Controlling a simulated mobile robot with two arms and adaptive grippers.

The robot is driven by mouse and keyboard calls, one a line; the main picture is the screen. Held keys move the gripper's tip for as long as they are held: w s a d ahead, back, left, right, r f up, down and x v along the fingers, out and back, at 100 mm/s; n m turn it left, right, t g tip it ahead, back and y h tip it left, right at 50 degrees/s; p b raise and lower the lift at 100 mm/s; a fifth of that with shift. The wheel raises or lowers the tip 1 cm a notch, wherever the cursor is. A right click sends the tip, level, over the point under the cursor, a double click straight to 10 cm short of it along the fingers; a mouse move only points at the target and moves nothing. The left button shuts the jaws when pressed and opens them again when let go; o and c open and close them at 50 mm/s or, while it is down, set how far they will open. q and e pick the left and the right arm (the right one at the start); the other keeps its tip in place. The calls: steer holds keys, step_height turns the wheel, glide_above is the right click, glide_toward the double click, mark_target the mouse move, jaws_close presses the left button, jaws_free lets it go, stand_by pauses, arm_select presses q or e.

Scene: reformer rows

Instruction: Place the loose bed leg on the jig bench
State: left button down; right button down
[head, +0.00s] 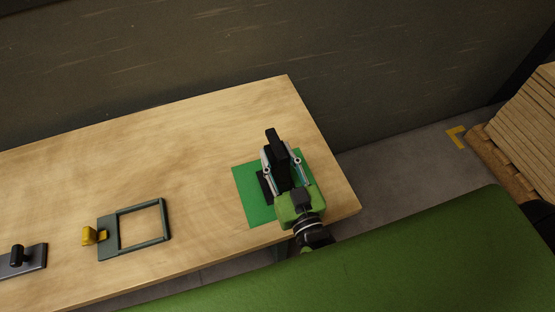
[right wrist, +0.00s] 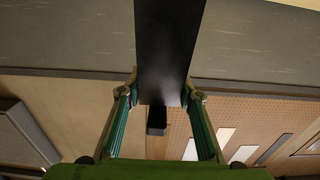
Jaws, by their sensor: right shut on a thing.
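The black bed leg (head: 274,142) is held in my right gripper (head: 282,166), over the green mat on the wooden jig bench (head: 180,140). In the right wrist view the leg (right wrist: 168,50) stretches away between the two fingers of the gripper (right wrist: 165,97), which is shut on it. Whether the leg touches the mat cannot be told, as the gripper covers much of it. A dark piece (head: 264,187) shows on the mat just left of the gripper; what it belongs to is unclear. My left gripper is not in view.
The green mat (head: 245,198) lies near the bench's right end. A dark green frame with a yellow knob (head: 165,234) and a grey plate with a black knob (head: 38,258) lie to the left. A green padded surface (head: 400,255) runs in front. The bench's back is clear.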

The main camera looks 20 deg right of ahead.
steer(key=shift+r, duration=0.3)
steer(key=shift+f, duration=0.1)
steer(key=c, duration=1.9)
jaws_free()
steer(key=shift+f, duration=0.25)
steer(key=o, duration=0.5)
steer(key=shift+c, duration=0.2)
steer(key=shift+r, duration=0.15)
steer(key=s+b, duration=0.3)
steer(key=s, duration=0.9)
steer(key=shift+d, duration=0.2)
